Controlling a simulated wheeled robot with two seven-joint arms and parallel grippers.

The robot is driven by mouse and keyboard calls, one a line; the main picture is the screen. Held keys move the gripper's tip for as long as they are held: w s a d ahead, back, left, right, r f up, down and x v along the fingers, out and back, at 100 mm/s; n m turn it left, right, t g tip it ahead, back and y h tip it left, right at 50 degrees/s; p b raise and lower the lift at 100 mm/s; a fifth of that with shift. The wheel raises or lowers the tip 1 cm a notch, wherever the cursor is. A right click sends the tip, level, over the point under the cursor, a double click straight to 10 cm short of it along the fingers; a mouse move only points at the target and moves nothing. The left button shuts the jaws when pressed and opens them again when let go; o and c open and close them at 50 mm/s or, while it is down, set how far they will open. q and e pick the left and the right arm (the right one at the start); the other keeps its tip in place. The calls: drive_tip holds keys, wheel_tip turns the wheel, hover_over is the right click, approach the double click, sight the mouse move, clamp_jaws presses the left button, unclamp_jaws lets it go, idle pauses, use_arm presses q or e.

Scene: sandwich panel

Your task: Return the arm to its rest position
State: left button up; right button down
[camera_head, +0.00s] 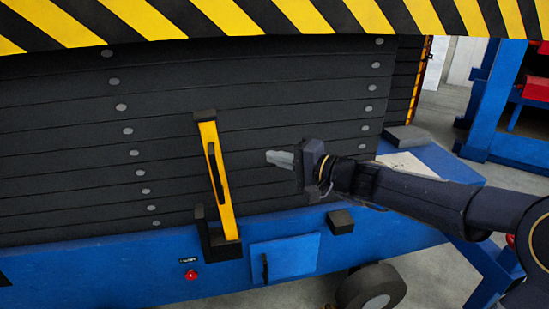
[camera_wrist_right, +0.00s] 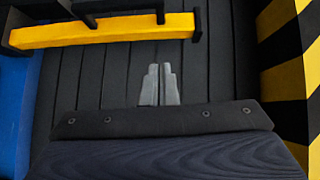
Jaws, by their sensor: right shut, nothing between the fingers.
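My right arm (camera_head: 415,192) comes in from the right in the head view and reaches across the front of the dark panel stack. My right gripper (camera_head: 280,159) is shut and empty, its grey fingers pointing left, apart from the yellow lever. In the right wrist view the two fingers (camera_wrist_right: 160,85) lie side by side with nothing between them. A yellow lever (camera_head: 217,180) with a black handle stands slightly tilted, left of the gripper. It also shows across the top of the right wrist view (camera_wrist_right: 100,30). My left gripper is not in view.
Dark slatted panels (camera_head: 65,130) fill the background, above a blue base (camera_head: 110,265) with a red button (camera_head: 191,275). A yellow-black striped edge (camera_head: 270,18) runs along the top. A blue frame (camera_head: 492,110) stands at the right. Open space lies between gripper and lever.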

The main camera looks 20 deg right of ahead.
drive_tip(key=s+a+f+n+g+h+p, duration=0.1)
drive_tip(key=s+a+n+g+p, duration=0.15)
drive_tip(key=s, duration=0.65)
drive_tip(key=s+a+f+n+g+h+p, duration=0.1)
drive_tip(key=s+a+n+g+p, duration=0.15)
drive_tip(key=s, duration=0.55)
drive_tip(key=s+d+f+n+g+h+p, duration=0.1)
drive_tip(key=s+d+f+h, duration=0.1)
drive_tip(key=s, duration=0.5)
drive_tip(key=s+d+f+n+g+h, duration=0.1)
drive_tip(key=s+d+f+h, duration=0.2)
drive_tip(key=s+d+f, duration=0.2)
drive_tip(key=shift+s+p, duration=0.4)
drive_tip(key=shift+s, duration=0.75)
drive_tip(key=shift+n, duration=0.3)
